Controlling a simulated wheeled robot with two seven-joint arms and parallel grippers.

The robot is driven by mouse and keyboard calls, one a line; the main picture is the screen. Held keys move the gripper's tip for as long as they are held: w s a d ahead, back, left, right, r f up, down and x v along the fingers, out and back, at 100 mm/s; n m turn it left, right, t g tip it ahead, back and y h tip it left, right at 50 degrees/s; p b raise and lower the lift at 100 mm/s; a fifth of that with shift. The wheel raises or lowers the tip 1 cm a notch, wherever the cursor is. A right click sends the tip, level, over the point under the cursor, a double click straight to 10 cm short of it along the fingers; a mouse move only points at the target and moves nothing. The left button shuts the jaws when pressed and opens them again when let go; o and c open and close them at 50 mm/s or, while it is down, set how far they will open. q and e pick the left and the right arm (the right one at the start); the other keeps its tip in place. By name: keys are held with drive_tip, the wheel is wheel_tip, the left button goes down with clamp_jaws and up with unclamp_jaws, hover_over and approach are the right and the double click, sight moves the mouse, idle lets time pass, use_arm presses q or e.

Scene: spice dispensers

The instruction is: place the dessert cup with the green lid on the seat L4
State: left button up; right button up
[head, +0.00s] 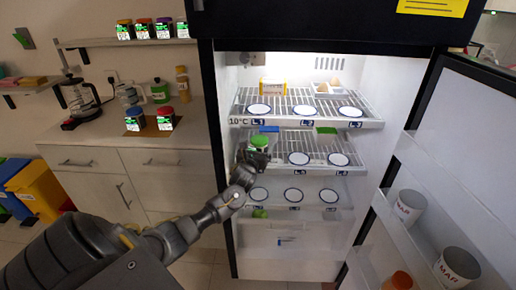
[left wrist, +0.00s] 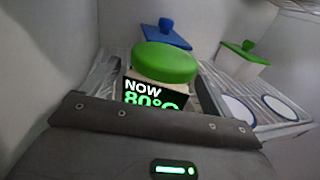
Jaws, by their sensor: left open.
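The dessert cup with the round green lid (head: 259,143) is upright at the left front of the fridge's middle shelf (head: 320,172). In the left wrist view, the cup's green lid (left wrist: 165,62) stands above a black panel reading "NOW 80°" (left wrist: 152,93). Whether the cup's base touches the shelf is hidden. My right gripper is not in view.
Behind the cup are a blue-lidded container (left wrist: 166,35) and, to the right, a green-lidded container (left wrist: 243,60). Two bare white seats (head: 299,159) (head: 338,159) lie right of the cup. The upper shelf (head: 370,124) is close above. The fridge door (head: 450,150) stands open at right.

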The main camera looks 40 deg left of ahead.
use_arm(q)
drive_tip(key=shift+s+r, duration=0.1)
drive_tip(key=shift+r, duration=0.05)
drive_tip(key=v, duration=1.1)
drive_tip(key=shift+s+d, duration=0.25)
drive_tip(key=shift+s, duration=0.1)
